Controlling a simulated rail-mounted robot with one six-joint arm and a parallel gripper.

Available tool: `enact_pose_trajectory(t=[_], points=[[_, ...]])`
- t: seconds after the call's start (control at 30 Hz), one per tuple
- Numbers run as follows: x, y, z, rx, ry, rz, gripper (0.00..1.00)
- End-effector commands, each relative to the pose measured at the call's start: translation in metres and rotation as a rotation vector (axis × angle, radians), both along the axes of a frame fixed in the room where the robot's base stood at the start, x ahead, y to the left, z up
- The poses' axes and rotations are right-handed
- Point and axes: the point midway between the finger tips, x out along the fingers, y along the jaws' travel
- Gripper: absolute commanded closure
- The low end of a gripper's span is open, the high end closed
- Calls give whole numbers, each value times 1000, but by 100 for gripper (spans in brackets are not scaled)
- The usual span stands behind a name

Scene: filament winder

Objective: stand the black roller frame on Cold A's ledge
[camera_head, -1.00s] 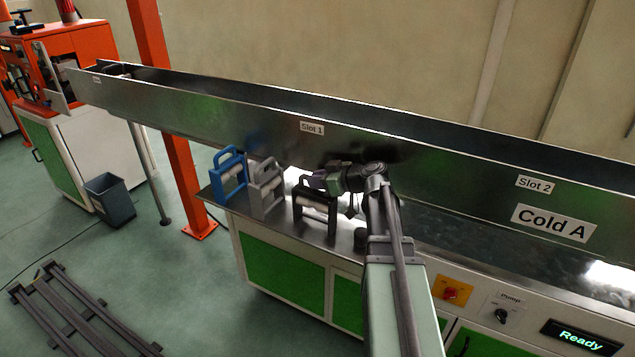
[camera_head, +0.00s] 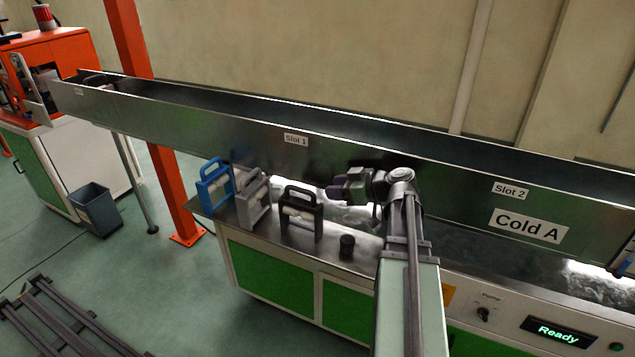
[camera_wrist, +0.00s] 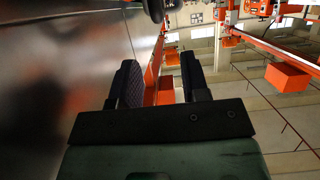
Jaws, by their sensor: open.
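The black roller frame (camera_head: 300,212) stands upright on the metal ledge (camera_head: 268,237) in front of the Cold A trough, beside the grey frame. Its handle is up and a pale roller shows inside it. My gripper (camera_head: 338,190) is to the right of the frame's top, close to the trough wall, and appears apart from it. In the wrist view my gripper (camera_wrist: 162,78) is open, with nothing held between its two dark fingers. The Cold A label (camera_head: 528,225) is on the trough's front at right.
A blue roller frame (camera_head: 215,185) and a grey roller frame (camera_head: 254,198) stand to the left on the ledge. A small black cylinder (camera_head: 347,246) is to the right. The long trough wall (camera_head: 240,130) runs behind. Open floor lies to the left.

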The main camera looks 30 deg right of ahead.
Motion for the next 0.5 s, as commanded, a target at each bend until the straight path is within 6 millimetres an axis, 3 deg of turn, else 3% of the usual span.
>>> enact_pose_trajectory(t=[0.17,0.27,0.37,0.5], points=[[-9,-6,4,0,0,1,58],[-8,8,-2,7,45,17,58],[-9,68,-27,28,263,62,58],[-43,184,-80,-54,797,5,58]])
